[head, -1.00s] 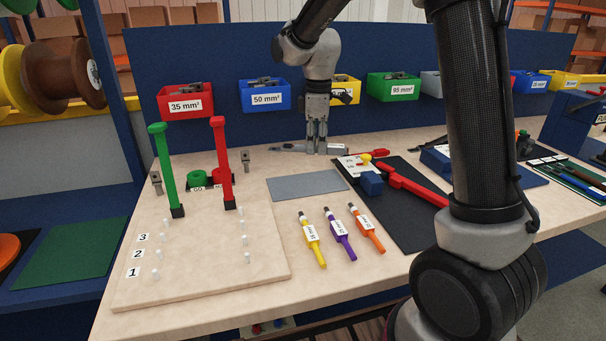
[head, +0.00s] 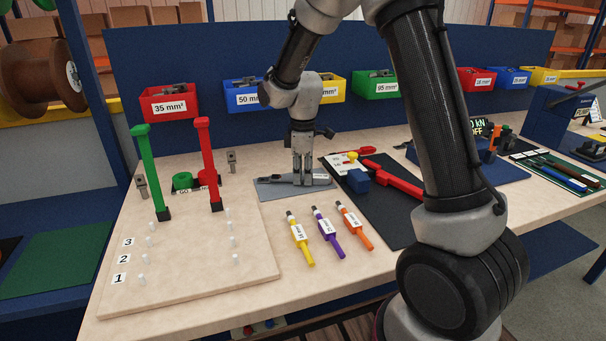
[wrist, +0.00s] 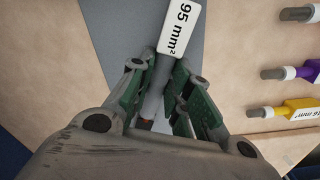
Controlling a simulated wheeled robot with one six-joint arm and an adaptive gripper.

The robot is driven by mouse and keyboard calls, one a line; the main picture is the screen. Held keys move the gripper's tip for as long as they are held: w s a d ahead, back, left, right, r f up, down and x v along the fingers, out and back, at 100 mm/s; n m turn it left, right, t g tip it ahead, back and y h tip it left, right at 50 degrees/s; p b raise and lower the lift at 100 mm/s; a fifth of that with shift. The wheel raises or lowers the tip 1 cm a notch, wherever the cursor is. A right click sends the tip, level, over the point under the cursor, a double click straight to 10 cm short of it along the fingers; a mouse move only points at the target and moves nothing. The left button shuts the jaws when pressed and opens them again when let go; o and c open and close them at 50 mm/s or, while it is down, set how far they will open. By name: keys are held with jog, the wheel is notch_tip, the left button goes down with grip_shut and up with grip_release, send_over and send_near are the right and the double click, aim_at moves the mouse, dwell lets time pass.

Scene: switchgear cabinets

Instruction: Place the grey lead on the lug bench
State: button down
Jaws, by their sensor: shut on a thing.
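The grey lead (head: 278,179) is a slim grey rod lying level between my fingertips. In the wrist view the grey lead (wrist: 156,84) carries a white tag reading 95 mm². My gripper (head: 302,182) points straight down and is shut on the lead; the wrist view also shows the gripper (wrist: 158,78) with a finger on each side of it. The lead is over the flat grey mat (head: 268,194) on the wooden bench (head: 262,243). I cannot tell whether the lead touches the mat. Which surface is named the lug bench is not labelled.
Yellow (head: 303,247), purple (head: 330,237) and orange (head: 357,228) tagged leads lie in front of the mat. A black mat (head: 393,222) with a red-handled tool (head: 400,182) is at right. A green post (head: 152,178) and red post (head: 209,170) stand at left. Coloured bins line the back.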

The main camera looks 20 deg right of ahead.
jog(key=c, duration=1.3)
grip_release()
jog(key=shift+f, duration=0.1)
notch_tip(320, 180, up, 12)
jog(key=f, duration=0.1)
jog(key=s+d+r+m+t, duration=0.1)
jog(key=s+d+r+m, duration=0.25)
jog(key=s+r, duration=0.3)
jog(key=shift+s+d+r+m+t, duration=0.2)
jog(key=shift+s+d+m+t, duration=0.35)
jog(key=shift+s+d+m, duration=2.1)
jog(key=shift+s+d+r+m+t, duration=0.25)
jog(key=shift+s+m+t, duration=0.4)
jog(key=shift+s, duration=4.05)
jog(key=shift+s+d+r+m+t, duration=0.15)
jog(key=shift+s+d+m+t, duration=0.35)
jog(key=shift+s+d+m, duration=2.15)
jog(key=shift+s+a+n, duration=0.9)
jog(key=shift+s+a, duration=0.1)
jog(key=shift+a, duration=0.15)
